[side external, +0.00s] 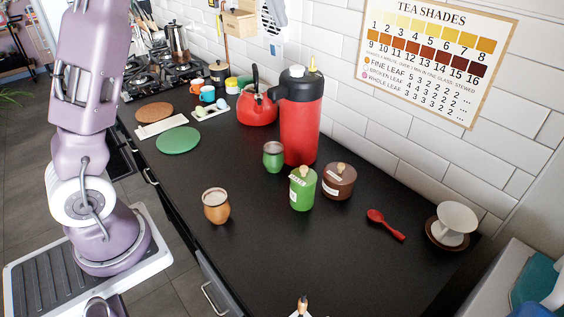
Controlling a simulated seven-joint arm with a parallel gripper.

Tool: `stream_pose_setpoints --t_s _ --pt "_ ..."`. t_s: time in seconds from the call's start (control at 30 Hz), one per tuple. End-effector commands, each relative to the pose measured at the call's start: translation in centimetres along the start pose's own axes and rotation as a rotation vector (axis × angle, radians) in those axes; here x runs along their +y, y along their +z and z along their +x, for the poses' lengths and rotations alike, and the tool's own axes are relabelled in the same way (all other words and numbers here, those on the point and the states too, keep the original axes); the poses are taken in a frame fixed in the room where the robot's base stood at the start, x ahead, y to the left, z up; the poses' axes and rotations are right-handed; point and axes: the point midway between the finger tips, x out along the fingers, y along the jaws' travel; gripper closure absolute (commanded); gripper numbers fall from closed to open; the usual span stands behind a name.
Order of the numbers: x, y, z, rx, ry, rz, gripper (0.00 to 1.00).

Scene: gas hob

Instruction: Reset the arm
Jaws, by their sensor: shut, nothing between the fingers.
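My lilac arm rises at the left and leaves the top of the side external view. My gripper is not in view, so its place and its fingers cannot be seen. No object is seen held. On the black counter (290,250) stand an orange-brown cup (216,207), a small green cup (273,156), a green lidded canister (302,190) and a brown lidded canister (339,182). A tall red flask (301,130) with a black top stands behind them, next to a red kettle (257,108).
A red spoon (385,224) and a white dripper (452,222) on a brown saucer are at the right. A green mat (178,140) and a brown mat (154,112) lie near the hob (160,75). The tiled wall bounds the back. The counter's front middle is mostly clear.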

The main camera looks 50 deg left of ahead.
Motion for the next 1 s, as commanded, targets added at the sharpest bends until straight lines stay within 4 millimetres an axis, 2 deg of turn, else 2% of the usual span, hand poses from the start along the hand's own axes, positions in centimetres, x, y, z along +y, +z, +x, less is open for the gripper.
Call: stream_pose_setpoints --t_s 0.03,0.07,0.17,0.2,0.3,0.4,0.43,0.5,0.6,1.0 --pt "0.3 3.3 -2.5 -0.016 0.067 -0.002 1.0" --pt "0.5 5.5 -3.7 -0.027 0.097 0.01 1.0" --pt "1.1 14.3 -6.7 -0.052 0.164 0.109 1.0" --pt "1.2 18.1 -7.5 -0.053 0.176 0.17 1.0" --pt "0.2 27.1 -8.1 -0.031 0.167 0.337 1.0" --pt "-1.7 33.5 -7.2 0.011 0.123 0.48 1.0" --pt "-2.2 34.8 -6.9 0.024 0.11 0.512 1.0" --pt "-3.3 36.9 -6.1 0.045 0.082 0.567 1.0" --pt "-4.0 38.0 -5.6 0.059 0.064 0.599 1.0" --pt "-4.1 38.1 -5.5 0.056 0.063 0.598 1.0"
